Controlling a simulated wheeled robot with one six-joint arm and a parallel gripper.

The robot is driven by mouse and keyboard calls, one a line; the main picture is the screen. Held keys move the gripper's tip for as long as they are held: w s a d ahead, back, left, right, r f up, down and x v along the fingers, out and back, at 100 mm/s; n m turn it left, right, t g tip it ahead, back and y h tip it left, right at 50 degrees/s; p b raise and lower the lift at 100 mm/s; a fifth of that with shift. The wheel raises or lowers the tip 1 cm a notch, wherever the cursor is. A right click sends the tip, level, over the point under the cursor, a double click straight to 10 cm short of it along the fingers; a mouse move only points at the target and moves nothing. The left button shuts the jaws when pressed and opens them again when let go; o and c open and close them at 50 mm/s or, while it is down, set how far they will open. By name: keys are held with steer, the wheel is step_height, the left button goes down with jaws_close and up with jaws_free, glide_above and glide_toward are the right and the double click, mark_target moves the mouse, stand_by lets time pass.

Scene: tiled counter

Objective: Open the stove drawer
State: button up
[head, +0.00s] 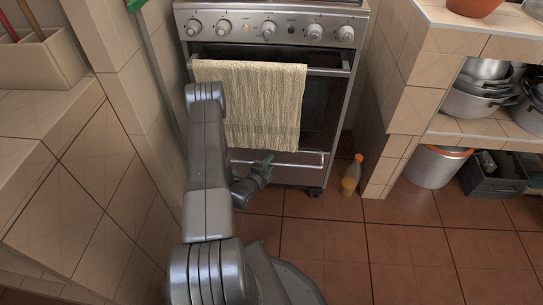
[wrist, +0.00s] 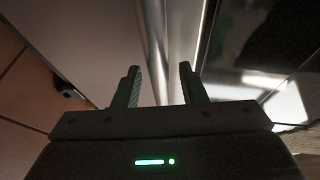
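The stove (head: 268,12) stands ahead with its oven door above and the stove drawer (head: 295,176) low at the bottom. The drawer looks shut. Its horizontal bar handle (head: 302,162) crosses the front. In the wrist view, the two dark fingers of my gripper (wrist: 160,86) stand apart. The metal handle (wrist: 156,50) runs between them, with gaps visible. The grey drawer front (wrist: 95,30) lies behind on the left. Contact between fingers and handle cannot be told.
A beige towel (head: 250,100) hangs over the oven door. A bottle (head: 352,175) with an orange cap stands on the floor right of the stove. Tiled counters flank both sides. The tiled floor (head: 400,255) before the stove is clear on the right.

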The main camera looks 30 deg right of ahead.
steer(key=shift+w+d, duration=0.1)
jaws_close()
stand_by(0.3)
